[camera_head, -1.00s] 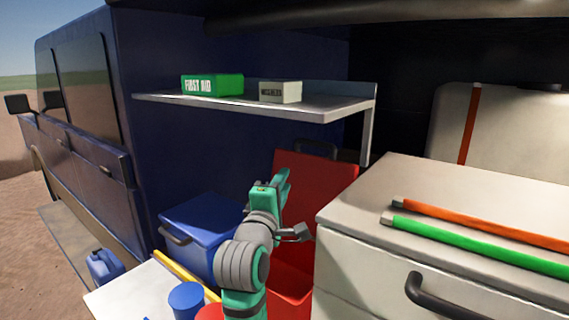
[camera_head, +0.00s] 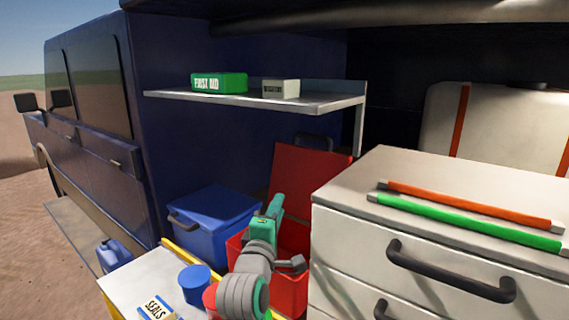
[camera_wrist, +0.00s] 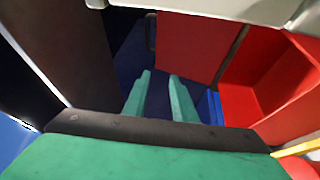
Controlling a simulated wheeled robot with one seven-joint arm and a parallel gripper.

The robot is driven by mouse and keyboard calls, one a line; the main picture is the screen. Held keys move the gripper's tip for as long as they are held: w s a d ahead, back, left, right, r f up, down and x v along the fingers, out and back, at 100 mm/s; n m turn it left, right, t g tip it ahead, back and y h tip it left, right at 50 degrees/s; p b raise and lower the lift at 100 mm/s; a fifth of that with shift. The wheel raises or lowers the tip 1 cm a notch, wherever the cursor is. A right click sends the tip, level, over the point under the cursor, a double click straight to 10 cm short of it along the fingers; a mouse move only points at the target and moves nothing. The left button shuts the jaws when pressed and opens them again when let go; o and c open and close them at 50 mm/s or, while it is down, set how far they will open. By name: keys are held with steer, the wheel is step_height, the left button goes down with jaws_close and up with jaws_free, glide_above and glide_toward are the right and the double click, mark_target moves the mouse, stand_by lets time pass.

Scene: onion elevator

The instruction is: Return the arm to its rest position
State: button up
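My gripper (camera_head: 275,205) is green, on a grey wrist of my own arm. In the head view it is in front of the open red box (camera_head: 292,238) with its raised red lid (camera_head: 310,180). In the wrist view the two green fingers of my gripper (camera_wrist: 160,76) stand apart with nothing between them. The red box (camera_wrist: 270,75) is to their right in that view. Whether the fingers are over the box or beside it I cannot tell. My lower arm is cut off by the bottom edge of the head view.
A blue cooler (camera_head: 212,222) stands left of the arm, and a white drawer cabinet (camera_head: 335,235) close on its right. A shelf (camera_head: 320,104) holds a first aid box (camera_head: 219,83) and a small pale box (camera_head: 281,89). A green tube (camera_head: 460,222) and an orange tube (camera_head: 470,204) lie on the cabinet.

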steer(key=s+f+m+y, duration=0.1)
steer(key=s+f, duration=0.2)
steer(key=f, duration=0.7)
steer(key=s+f+m+y, duration=0.1)
steer(key=s+f, duration=0.3)
steer(key=f, duration=0.7)
steer(key=s+f+m+g+y, duration=0.2)
steer(key=s+f+m, duration=0.1)
steer(key=s+f, duration=1)
steer(key=s+f+m, duration=0.1)
steer(key=s+m, duration=0.2)
steer(key=s, duration=0.8)
steer(key=s+d+f+m, duration=0.1)
steer(key=s+f+m, duration=0.1)
steer(key=s, duration=0.9)
steer(key=s+f+m+g, duration=0.1)
steer(key=s+m, duration=0.4)
steer(key=s, duration=0.6)
steer(key=shift+d+f, duration=0.4)
steer(key=shift+f, duration=0.25)
